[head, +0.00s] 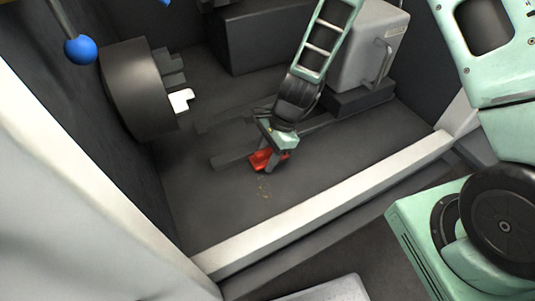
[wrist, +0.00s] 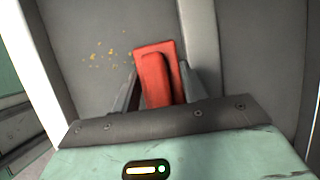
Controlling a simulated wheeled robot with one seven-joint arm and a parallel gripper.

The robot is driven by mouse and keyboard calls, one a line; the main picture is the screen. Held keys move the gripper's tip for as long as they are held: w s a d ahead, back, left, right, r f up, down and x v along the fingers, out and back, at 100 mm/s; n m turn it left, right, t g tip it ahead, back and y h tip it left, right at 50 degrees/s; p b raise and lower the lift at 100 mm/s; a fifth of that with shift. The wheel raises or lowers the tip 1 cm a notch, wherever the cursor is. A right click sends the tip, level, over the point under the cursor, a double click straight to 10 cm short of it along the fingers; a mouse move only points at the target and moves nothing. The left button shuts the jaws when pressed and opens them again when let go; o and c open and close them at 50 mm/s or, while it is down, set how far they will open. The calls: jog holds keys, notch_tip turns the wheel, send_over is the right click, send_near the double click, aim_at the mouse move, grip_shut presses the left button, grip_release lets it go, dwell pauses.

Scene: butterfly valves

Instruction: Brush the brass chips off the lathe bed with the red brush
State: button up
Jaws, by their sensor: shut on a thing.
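The red brush (head: 262,158) is held in my gripper (head: 270,162), low over the dark lathe bed (head: 225,215). In the wrist view the red brush (wrist: 157,75) sits between the two fingers of my gripper (wrist: 157,92), which are shut on it. The bristles are hidden, and I cannot tell whether the brush touches the bed. The brass chips (head: 264,188) are a small scatter of yellowish specks on the bed, just in front of the brush in the head view. In the wrist view the brass chips (wrist: 100,53) lie to the left of the brush.
A grey block with a handle (head: 368,45) stands at the back right. A light rail (head: 330,205) borders the front. The front left bed is clear.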

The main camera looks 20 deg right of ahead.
aim_at(260, 151)
jog(key=shift+w, duration=0.3)
jog(key=r+p, duration=0.1)
jog(key=r, duration=0.1)
jog(key=r+p, duration=0.1)
jog(key=p, duration=0.1)
jog(key=shift+w+r, duration=0.2)
jog(key=shift+r, duration=0.15)
jog(key=r+p, duration=0.2)
jog(key=shift+s+r+p, duration=0.15)
jog(key=shift+s+p, duration=0.05)
jog(key=shift+p, duration=0.1)
notch_tip(260, 151, up, 3)
jog(key=p, duration=0.2)
jog(key=shift+s+p, duration=0.1)
jog(key=shift+p, duration=0.25)
